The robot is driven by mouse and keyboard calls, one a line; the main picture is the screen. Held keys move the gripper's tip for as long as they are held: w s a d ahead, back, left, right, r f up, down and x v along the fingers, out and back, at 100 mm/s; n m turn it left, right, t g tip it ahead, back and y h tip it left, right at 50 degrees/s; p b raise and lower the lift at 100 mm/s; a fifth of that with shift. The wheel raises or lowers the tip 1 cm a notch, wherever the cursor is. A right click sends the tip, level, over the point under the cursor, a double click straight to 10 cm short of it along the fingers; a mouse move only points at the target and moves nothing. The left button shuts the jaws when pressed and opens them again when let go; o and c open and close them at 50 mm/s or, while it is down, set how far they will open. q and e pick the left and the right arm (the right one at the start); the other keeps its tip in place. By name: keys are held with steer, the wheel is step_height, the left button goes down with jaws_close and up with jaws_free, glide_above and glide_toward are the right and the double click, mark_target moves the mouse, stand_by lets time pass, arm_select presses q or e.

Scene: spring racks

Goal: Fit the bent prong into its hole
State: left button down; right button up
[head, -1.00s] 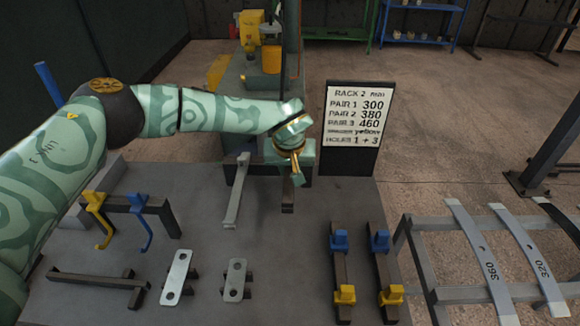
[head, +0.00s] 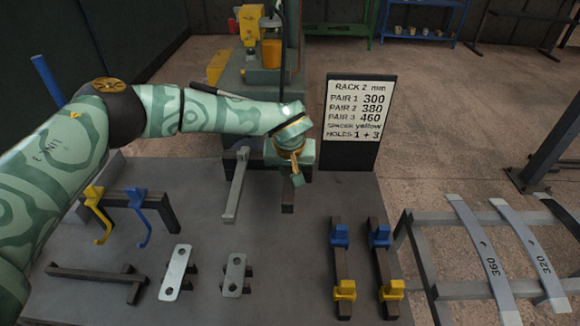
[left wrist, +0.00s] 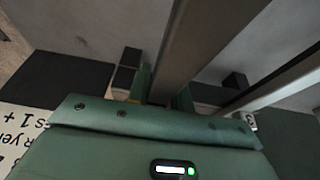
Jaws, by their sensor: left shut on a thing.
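My left gripper (head: 294,168) is at the back of the grey bench, beside the sign. In the left wrist view its two green fingers (left wrist: 161,92) close on either side of a long grey-brown bar (left wrist: 194,42). The same dark bar (head: 287,196) juts out below the gripper in the head view. A lighter grey bar (head: 236,188) runs roughly alongside it on the left, apart from it. I cannot tell where either bar is bent. The gripper and forearm hide the held bar's far end, and I cannot make out its hole. My right gripper is not in view.
A black-framed sign (head: 353,112) stands close right of the gripper. Yellow (head: 95,203) and blue (head: 140,205) hooks hang at left. Two two-hole plates (head: 176,272) (head: 234,275) lie in front. Rails with blue and yellow clips (head: 342,262) stand at right. The bench centre is clear.

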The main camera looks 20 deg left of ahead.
arm_select(q)
steer(key=shift+f, duration=0.35)
steer(key=c, duration=1.2)
jaws_free()
steer(key=shift+o, duration=0.2)
steer(key=shift+s+f, duration=0.1)
steer(key=p+v, duration=0.4)
steer(key=v, duration=1.2)
